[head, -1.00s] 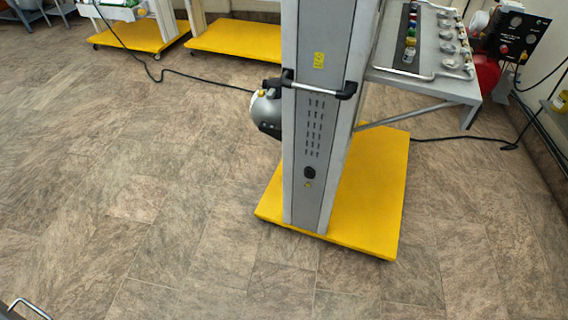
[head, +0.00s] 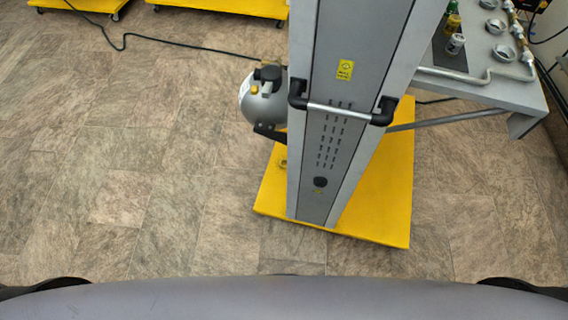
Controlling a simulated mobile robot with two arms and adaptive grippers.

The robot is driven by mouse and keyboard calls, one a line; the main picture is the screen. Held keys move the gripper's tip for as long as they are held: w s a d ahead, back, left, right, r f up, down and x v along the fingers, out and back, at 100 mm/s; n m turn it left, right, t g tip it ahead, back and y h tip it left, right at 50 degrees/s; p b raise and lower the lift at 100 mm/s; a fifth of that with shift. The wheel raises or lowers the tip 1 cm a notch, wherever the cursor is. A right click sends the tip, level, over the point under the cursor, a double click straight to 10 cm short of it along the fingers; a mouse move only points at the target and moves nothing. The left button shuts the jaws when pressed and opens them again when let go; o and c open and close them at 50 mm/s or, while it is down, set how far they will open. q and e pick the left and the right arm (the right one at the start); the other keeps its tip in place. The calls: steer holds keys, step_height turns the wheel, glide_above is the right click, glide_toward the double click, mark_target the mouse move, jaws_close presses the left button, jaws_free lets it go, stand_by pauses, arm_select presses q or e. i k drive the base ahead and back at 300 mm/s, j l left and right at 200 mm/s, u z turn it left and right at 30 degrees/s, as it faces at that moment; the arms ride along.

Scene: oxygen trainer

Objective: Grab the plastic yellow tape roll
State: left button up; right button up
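I cannot pick out a yellow tape roll for certain in the head view. Small items with yellow, green and white colouring stand on a dark strip of the grey side table at the upper right, among them a small white and yellow one (head: 455,44). They are too small to tell what they are. Neither of my grippers is in view.
A tall grey cabinet (head: 345,120) with a black and silver handle (head: 340,112) stands on a yellow wheeled base (head: 385,205). A grey tank (head: 262,100) is at its left. The side table (head: 470,88) carries metal pipes and round fittings.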

mark_target(282, 161)
steer(key=z, duration=0.65)
steer(key=j+z, duration=0.45)
steer(key=j, duration=0.15)
steer(key=j+z, duration=0.45)
steer(key=k+j+z, duration=0.2)
steer(key=j+z, duration=0.2)
steer(key=j, duration=0.2)
